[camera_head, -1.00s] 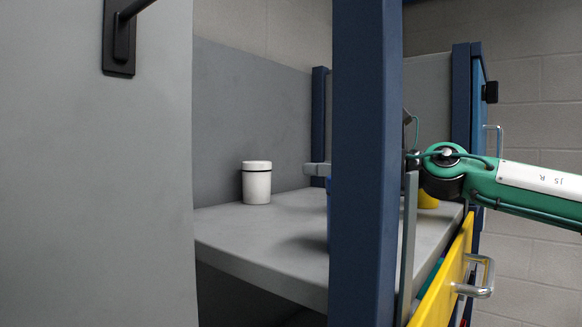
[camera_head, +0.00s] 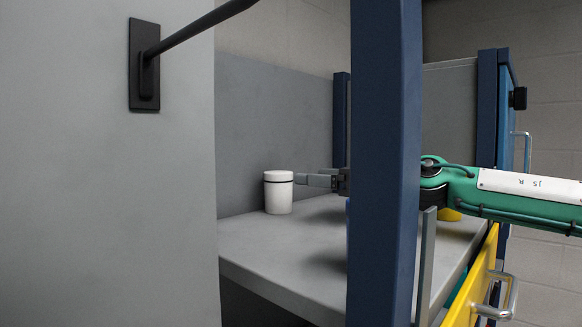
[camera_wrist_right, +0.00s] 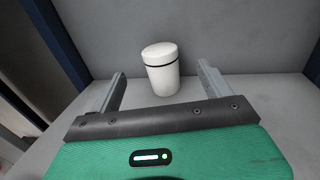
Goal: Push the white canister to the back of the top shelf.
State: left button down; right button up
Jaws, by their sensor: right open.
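The white canister (camera_head: 278,193) has a dark band below its lid and stands upright on the grey top shelf (camera_head: 290,262), close to the grey back panel. My right gripper (camera_head: 302,180) reaches in from the right behind the blue post, its fingertips level with the canister's upper part. In the right wrist view the canister (camera_wrist_right: 161,70) stands ahead, between the lines of the two spread fingers (camera_wrist_right: 160,78). The fingers are open and hold nothing. In the head view I cannot tell whether a fingertip touches the canister. My left gripper is not in view.
A blue post (camera_head: 383,150) stands in front of the shelf and hides part of my right arm. A grey door (camera_head: 170,200) with a black handle fills the left. A yellow drawer front (camera_head: 474,285) is at lower right. A yellow object (camera_head: 448,214) sits behind the post.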

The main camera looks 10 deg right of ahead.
aim_at(291, 175)
jog(key=p+x, duration=0.2)
jog(key=x, duration=0.4)
jog(key=shift+w+a+p, duration=0.45)
jog(key=shift+a, duration=0.1)
jog(key=c, duration=1.3)
